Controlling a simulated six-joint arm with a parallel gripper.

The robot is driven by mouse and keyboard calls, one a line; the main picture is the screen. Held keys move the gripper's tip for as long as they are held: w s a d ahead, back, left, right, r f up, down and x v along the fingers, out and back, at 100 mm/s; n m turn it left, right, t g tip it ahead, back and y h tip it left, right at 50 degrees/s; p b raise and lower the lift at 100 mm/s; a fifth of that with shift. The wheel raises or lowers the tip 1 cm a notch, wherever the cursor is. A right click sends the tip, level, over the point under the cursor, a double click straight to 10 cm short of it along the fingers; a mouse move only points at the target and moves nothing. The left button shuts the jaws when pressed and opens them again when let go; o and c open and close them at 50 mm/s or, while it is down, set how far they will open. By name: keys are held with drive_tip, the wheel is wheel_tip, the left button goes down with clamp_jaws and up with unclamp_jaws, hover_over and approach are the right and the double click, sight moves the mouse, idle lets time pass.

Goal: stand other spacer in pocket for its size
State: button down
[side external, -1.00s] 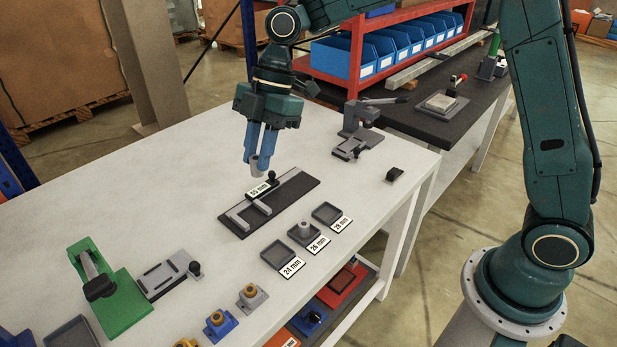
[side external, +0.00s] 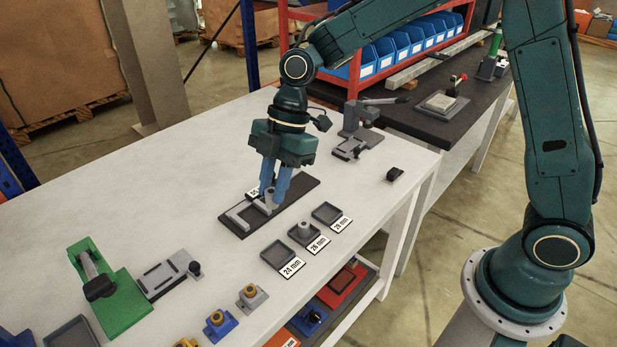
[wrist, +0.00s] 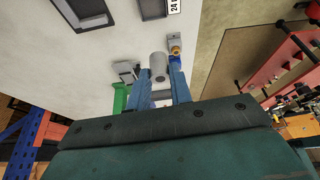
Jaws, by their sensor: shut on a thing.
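My gripper (side external: 276,192) has blue fingers shut on a grey cylindrical spacer (side external: 271,194), held upright. In the side view they are over the dark gauge plate (side external: 305,185); contact cannot be told. The wrist view shows the spacer (wrist: 158,66) between the fingertips. Another grey spacer (side external: 304,227) stands in the middle pocket (side external: 293,236), labelled 26 mm. The 24 mm pocket (side external: 277,255) to its lower left and the 28 mm pocket (side external: 326,214) to its upper right are empty. The wrist view shows a pocket (wrist: 152,9) beside a 24 label.
A green fixture (side external: 125,300) and grey plate (side external: 168,275) stand at lower left. Small blue (side external: 217,325) and grey (side external: 252,297) blocks with orange tops line the front edge. A grey clamp device (side external: 362,125) stands at the back right.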

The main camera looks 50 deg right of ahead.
wheel_tip(320, 180, down, 10)
drive_tip(key=shift+f, duration=0.2)
drive_tip(key=shift+f, duration=0.15)
drive_tip(key=shift+f, duration=2)
drive_tip(key=shift+f, duration=0.1)
drive_tip(key=c, duration=1.3)
unclamp_jaws()
drive_tip(key=shift+o, duration=0.2)
drive_tip(key=v, duration=1.2)
